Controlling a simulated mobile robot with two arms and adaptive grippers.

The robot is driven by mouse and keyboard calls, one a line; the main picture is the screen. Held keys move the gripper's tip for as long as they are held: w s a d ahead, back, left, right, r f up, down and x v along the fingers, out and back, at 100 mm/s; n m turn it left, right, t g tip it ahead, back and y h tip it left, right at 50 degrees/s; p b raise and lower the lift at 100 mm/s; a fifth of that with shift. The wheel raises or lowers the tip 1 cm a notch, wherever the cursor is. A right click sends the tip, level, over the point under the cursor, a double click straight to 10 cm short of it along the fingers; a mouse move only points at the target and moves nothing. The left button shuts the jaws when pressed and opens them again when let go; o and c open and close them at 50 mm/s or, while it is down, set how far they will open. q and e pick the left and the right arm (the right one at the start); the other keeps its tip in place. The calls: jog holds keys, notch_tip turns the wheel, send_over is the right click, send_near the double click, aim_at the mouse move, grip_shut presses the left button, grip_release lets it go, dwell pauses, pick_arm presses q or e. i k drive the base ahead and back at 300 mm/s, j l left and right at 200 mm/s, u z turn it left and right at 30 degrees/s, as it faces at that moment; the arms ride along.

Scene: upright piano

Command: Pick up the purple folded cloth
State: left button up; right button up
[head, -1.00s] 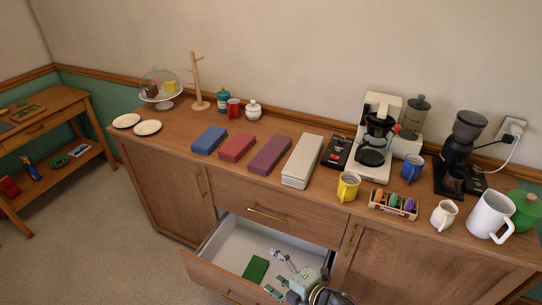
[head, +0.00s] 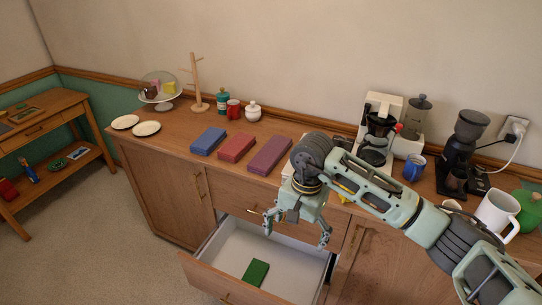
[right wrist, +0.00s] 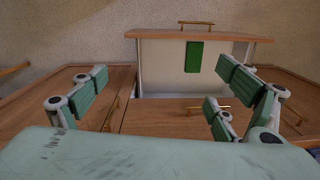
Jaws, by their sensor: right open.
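The purple folded cloth (head: 269,155) lies flat on the wooden sideboard top, right of the red folded cloth (head: 236,147). My right gripper (head: 297,231) is open and empty, pointing down in front of the sideboard's front edge, lower and a little right of the purple cloth. Its fingers stand wide apart in the right wrist view (right wrist: 165,92), with nothing between them. The purple cloth does not show in that view. My left gripper is out of view.
A blue folded cloth (head: 208,140) lies farther left. The open drawer (head: 232,237) below holds a green folded cloth (head: 255,272). My right arm hides most of the white stack right of the purple cloth. A coffee maker (head: 382,125) and mugs stand at right.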

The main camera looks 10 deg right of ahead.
aim_at(265, 160)
jog(key=i, duration=1.5)
